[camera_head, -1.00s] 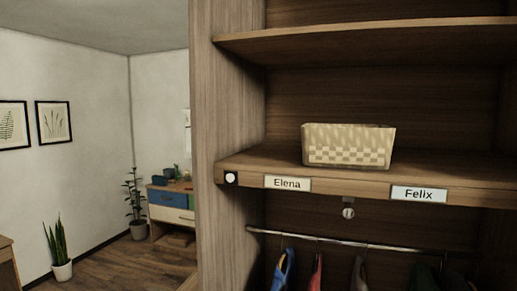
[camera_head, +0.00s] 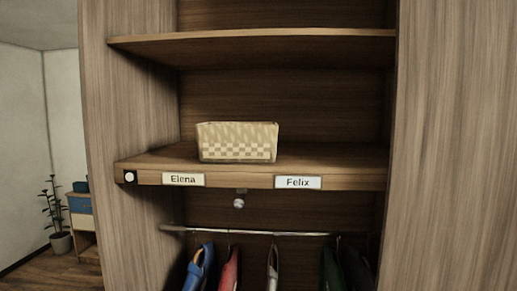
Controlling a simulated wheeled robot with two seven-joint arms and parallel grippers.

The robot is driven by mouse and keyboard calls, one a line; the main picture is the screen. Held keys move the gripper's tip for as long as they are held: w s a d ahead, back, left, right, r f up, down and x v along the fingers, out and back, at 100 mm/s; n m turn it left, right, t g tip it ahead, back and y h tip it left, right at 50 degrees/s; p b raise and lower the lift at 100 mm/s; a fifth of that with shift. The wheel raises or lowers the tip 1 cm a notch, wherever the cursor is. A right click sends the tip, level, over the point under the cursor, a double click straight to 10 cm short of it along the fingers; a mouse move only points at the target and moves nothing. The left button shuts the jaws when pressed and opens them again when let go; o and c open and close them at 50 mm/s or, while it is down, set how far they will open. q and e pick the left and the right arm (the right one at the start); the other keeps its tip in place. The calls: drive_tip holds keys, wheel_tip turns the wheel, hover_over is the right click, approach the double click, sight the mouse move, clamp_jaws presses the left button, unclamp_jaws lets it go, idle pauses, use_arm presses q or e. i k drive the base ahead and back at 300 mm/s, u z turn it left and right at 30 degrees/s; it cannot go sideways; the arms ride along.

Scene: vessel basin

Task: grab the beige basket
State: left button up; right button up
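The beige basket (camera_head: 237,143) stands upright on the middle shelf (camera_head: 330,160) of a wooden wardrobe. It has a woven, checkered pattern and sits left of the shelf's middle, above the gap between the two name labels. Its inside cannot be seen from here. Neither of my grippers shows in the head view, and nothing touches the basket.
Labels "Elena" (camera_head: 183,180) and "Felix" (camera_head: 298,183) are on the shelf's front edge. An upper shelf (camera_head: 270,42) hangs above. Below, clothes hang from a rail (camera_head: 260,233). Side panels bound the shelf. The shelf right of the basket is free.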

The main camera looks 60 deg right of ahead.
sight(218, 141)
drive_tip(key=k, duration=0.45)
drive_tip(key=z, duration=0.8)
